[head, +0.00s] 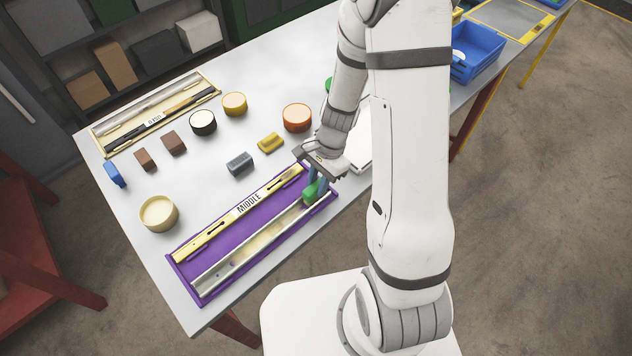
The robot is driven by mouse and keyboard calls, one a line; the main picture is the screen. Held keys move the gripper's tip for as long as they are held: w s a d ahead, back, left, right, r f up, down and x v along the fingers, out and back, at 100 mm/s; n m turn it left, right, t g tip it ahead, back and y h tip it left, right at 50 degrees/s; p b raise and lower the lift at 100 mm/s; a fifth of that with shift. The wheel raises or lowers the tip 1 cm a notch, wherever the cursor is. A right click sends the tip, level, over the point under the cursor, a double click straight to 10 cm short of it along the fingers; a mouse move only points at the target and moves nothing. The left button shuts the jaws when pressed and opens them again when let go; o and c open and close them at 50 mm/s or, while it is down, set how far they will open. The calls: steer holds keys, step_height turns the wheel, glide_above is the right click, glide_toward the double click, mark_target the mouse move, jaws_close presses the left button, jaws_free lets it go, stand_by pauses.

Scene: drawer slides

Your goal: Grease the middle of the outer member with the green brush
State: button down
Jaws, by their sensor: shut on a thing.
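My gripper (320,172) is shut on the green brush (311,193). The brush's green part is low over the right end of a silvery channel-shaped rail (235,262) in a purple tray (173,268). I cannot tell whether it touches the rail. This rail lies along the tray's front side, its open side up, and looks like the outer member, though it carries no readable name. A brass-coloured rail (215,237) lies along the tray's back side, with the label MIDDLE (249,203) on it. My fingers partly hide the brush.
A cream-filled round tin (158,213) stands left of the purple tray. Behind it are a grey block (240,163), a yellow block (271,142), an orange tin (297,117) and several other small items. A second tray (97,142) with rails lies at the back left. A blue bin (478,55) stands at the right.

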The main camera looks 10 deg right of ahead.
steer(key=shift+a, duration=0.1)
steer(key=shift+s+a+r, duration=0.1)
steer(key=shift+s+a, duration=0.5)
steer(key=shift+a, duration=0.35)
steer(key=shift+s+a+r, duration=0.1)
steer(key=shift+s+a, duration=0.5)
steer(key=shift+a, duration=0.35)
steer(key=shift+s+a+f+b, duration=0.1)
steer(key=shift+s+a+b, duration=0.1)
steer(key=shift+s+a, duration=0.3)
steer(key=shift+s+a+b, duration=0.2)
steer(key=shift+s+a, duration=0.1)
steer(key=shift+a, duration=0.45)
steer(key=shift+s+a+f+b, duration=0.1)
steer(key=shift+s+a+b, duration=0.1)
steer(key=shift+s+a, duration=0.3)
steer(key=shift+a, duration=0.2)
steer(key=shift+s+a+f+b, duration=0.1)
steer(key=shift+s+a, duration=0.3)
steer(key=shift+a, duration=0.2)
steer(key=shift+s+a+r+b, duration=0.1)
steer(key=shift+s+a, duration=0.25)
steer(key=shift+a, duration=0.25)
steer(key=shift+s+a+f+b, duration=0.1)
steer(key=shift+s+a, duration=0.3)
steer(key=shift+a, duration=0.2)
